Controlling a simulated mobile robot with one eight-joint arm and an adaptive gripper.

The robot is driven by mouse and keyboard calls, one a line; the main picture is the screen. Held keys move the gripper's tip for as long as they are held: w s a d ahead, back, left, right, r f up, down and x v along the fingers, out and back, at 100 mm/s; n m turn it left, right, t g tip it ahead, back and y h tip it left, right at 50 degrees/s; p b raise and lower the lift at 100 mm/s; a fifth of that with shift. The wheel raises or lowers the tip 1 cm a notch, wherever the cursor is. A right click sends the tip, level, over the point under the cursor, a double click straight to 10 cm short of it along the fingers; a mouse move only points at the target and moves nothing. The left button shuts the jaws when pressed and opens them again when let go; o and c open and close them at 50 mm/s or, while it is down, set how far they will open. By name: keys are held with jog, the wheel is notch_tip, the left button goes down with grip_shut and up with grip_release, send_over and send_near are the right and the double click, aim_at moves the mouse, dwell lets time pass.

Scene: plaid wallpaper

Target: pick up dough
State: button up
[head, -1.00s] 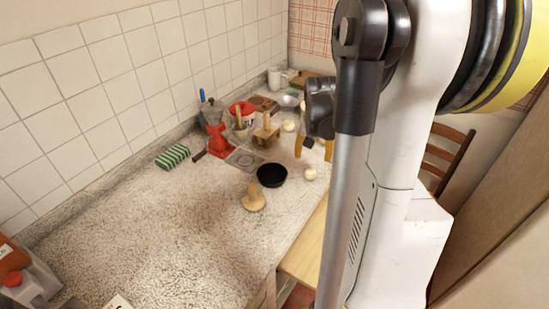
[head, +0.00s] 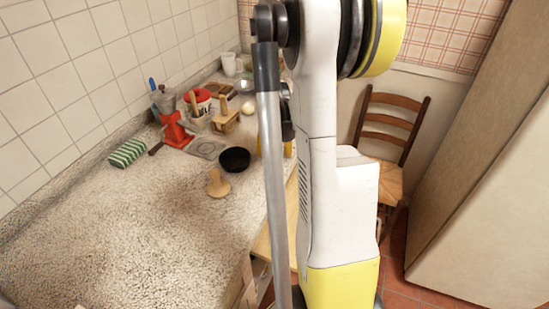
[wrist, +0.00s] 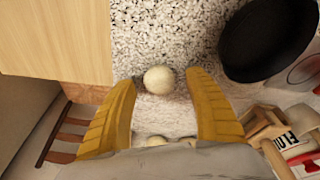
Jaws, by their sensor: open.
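A pale round dough ball (wrist: 159,79) lies on the speckled counter in the wrist view, between the tips of my yellow-fingered gripper (wrist: 162,80). The fingers are spread, with space on both sides of the ball; I cannot tell how far above it they are. More pale dough (wrist: 157,141) shows partly behind the gripper's grey body. In the head view one dough ball (head: 248,108) sits farther back on the counter. The nearer ball is hidden there behind my arm, and only a bit of yellow finger shows beside it.
A black bowl (head: 235,159) stands near the gripper, and in the wrist view (wrist: 265,38) it is close by the right finger. The front-left counter is clear.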

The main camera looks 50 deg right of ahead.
jog(key=shift+r, duration=0.1)
jog(key=c, duration=1.2)
